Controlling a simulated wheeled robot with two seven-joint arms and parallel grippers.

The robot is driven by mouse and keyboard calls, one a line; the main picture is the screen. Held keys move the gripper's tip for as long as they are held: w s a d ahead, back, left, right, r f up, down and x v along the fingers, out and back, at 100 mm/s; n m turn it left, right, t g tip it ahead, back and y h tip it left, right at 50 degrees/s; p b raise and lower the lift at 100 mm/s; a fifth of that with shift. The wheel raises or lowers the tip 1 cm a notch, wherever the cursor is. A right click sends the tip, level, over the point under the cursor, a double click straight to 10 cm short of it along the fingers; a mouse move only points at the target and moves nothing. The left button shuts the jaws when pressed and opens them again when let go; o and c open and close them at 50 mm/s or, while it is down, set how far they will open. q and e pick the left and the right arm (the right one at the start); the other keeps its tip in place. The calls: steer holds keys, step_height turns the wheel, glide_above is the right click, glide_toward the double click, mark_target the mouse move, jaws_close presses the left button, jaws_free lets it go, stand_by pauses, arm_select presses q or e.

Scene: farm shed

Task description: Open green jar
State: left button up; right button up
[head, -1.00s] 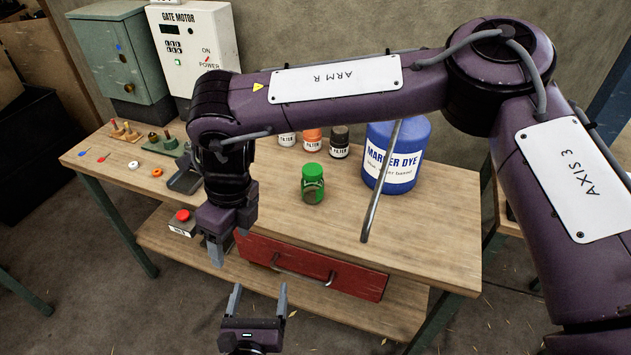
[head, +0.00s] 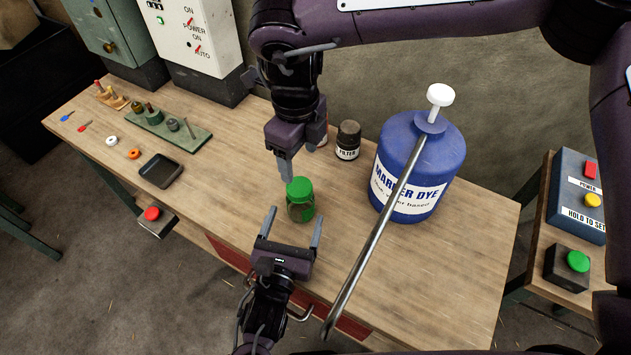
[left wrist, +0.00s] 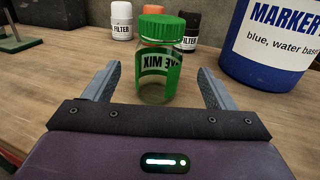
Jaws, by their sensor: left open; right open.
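The green jar (head: 300,205) stands upright on the workbench, with a green screw lid (head: 300,187) on it. In the left wrist view the jar (left wrist: 158,75) is straight ahead, with a green label partly readable. My left gripper (head: 293,228) is open and low, its two fingers pointing at the jar from the front, one to either side; in the left wrist view the jar's base sits between or just beyond the fingertips (left wrist: 158,80). My right gripper (head: 286,172) hangs pointing down just behind and left of the lid; its finger gap is hard to see.
A blue marker dye jug (head: 415,165) with a metal spout stands right of the jar, the spout crossing in front. A filter pot (head: 348,140) is behind. A black tray (head: 160,170) and a green peg block (head: 168,130) lie left. The bench (head: 430,265) is clear at right front.

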mark_target(302, 193)
arm_select(q)
steer(key=shift+w+r, duration=0.15)
steer(key=shift+w, duration=0.3)
arm_select(e)
steer(key=shift+s+a+r, duration=0.2)
steer(key=shift+s+a, duration=0.05)
steer(key=shift+s, duration=0.05)
arm_select(q)
steer(key=x, duration=0.6)
steer(key=shift+d, duration=0.1)
arm_select(e)
steer(key=shift+w+d+f, duration=0.1)
arm_select(q)
steer(key=shift+w, duration=0.2)
steer(key=shift+c, duration=0.5)
